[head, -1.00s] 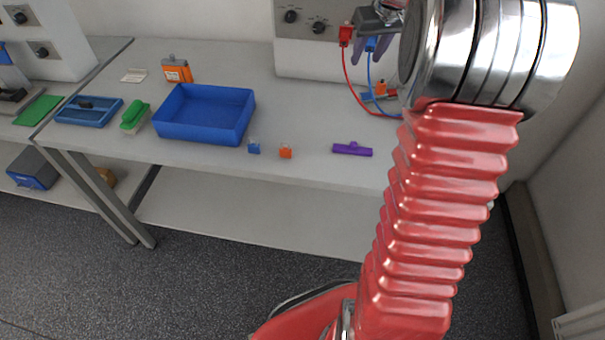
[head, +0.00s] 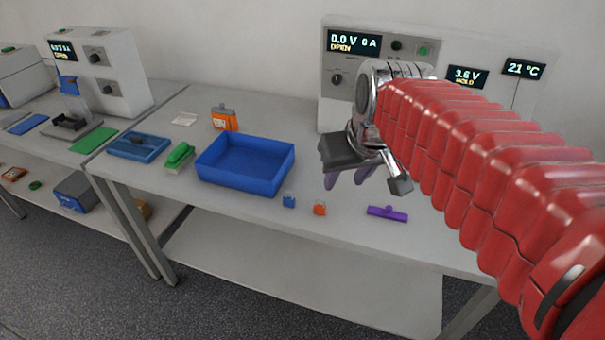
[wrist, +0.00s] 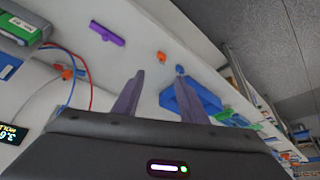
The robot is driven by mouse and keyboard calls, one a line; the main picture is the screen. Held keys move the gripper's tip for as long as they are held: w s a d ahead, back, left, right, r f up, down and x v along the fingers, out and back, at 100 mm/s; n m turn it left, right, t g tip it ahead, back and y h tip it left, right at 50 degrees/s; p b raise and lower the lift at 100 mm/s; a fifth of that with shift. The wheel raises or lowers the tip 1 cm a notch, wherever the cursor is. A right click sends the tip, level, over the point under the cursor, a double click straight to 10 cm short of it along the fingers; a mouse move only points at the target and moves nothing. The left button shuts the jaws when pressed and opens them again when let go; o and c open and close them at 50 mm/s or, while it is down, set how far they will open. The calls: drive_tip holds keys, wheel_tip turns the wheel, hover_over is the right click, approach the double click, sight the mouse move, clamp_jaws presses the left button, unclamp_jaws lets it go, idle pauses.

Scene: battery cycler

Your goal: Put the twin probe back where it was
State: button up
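A purple bar with a small knob (head: 387,213) lies near the bench's front edge; it also shows in the wrist view (wrist: 107,33). I cannot tell for certain whether it is the twin probe. My gripper (head: 347,182) hangs over the bench, left of the purple bar and in front of the cycler (head: 343,92). In the wrist view my gripper (wrist: 160,80) has its two purple fingers apart with nothing between them. A red cable (wrist: 86,72) and a blue cable (wrist: 72,86) lie on the bench in the wrist view; my arm hides them in the head view.
A blue open tray (head: 232,183) stands left of my gripper. A small blue piece (head: 289,201) and an orange piece (head: 319,208) lie before it. Further left are a green-topped block (head: 179,157) and a shallow blue tray (head: 138,146). The bench front is mostly clear.

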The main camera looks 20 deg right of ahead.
drive_tip(key=s+a+f, duration=0.5)
drive_tip(key=s, duration=0.5)
drive_tip(key=shift+a+n, duration=0.25)
drive_tip(key=shift+n, duration=0.05)
drive_tip(key=shift+c, duration=0.9)
